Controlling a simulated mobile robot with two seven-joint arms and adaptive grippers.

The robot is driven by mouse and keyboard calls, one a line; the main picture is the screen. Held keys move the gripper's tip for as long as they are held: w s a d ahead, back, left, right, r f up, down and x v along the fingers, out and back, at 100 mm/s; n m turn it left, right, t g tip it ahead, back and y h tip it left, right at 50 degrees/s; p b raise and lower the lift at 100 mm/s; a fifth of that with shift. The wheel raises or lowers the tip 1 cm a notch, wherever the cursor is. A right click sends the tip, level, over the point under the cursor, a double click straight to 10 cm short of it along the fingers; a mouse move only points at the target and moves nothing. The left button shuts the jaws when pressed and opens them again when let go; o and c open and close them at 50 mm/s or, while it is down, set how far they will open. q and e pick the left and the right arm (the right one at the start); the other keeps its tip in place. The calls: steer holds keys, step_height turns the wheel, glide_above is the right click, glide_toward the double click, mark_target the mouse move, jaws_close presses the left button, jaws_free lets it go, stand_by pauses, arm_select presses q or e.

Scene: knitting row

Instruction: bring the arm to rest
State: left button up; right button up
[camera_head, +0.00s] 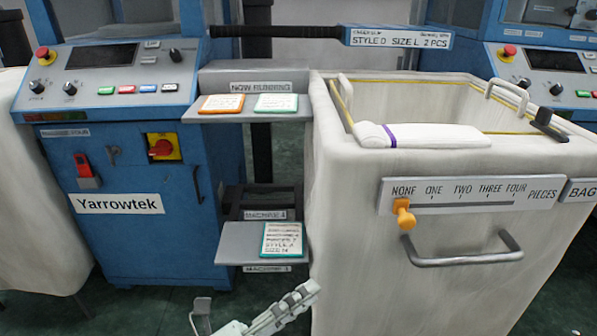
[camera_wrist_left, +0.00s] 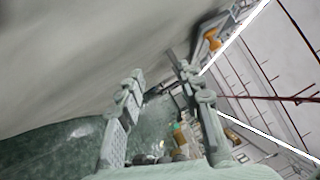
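My left gripper (camera_head: 254,300) shows at the bottom edge of the head view, in front of the cream fabric bin and below the lower grey shelf. In the left wrist view (camera_wrist_left: 158,80) its two fingers stand apart with nothing between them, so it is open and empty. The cream fabric surface fills the upper left of the wrist view, close to the fingers. I cannot tell whether they touch it. My right gripper is in neither view.
The cream bin (camera_head: 350,240) has a grey handle (camera_head: 462,258) and an orange slider knob (camera_head: 404,213) at "NONE". A folded white piece (camera_head: 425,136) lies at its top. A lower shelf (camera_head: 236,245) holds a green-edged card (camera_head: 283,240). A blue Yarrowtek machine (camera_head: 150,240) stands left.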

arm_select(q)
steer(key=w+a+f+n+t+y, duration=0.1)
steer(key=w+a+f+n+y, duration=0.3)
steer(key=a+f+n+y, duration=0.4)
steer(key=w+a+f+n+t+y, duration=0.1)
steer(key=w+a+f+n+y, duration=0.2)
steer(key=a+f+n+y, duration=0.45)
steer(key=s+a+f+n+g+y, duration=0.1)
steer(key=s+a+f+n+g, duration=0.4)
steer(key=s+f+n, duration=0.2)
steer(key=s+a+f+n+g, duration=0.5)
steer(key=s+f+n, duration=0.3)
steer(key=s, duration=0.4)
steer(key=shift+a+f+g+y, duration=0.3)
steer(key=shift+a+f+y, duration=0.05)
steer(key=shift+a+f, duration=0.2)
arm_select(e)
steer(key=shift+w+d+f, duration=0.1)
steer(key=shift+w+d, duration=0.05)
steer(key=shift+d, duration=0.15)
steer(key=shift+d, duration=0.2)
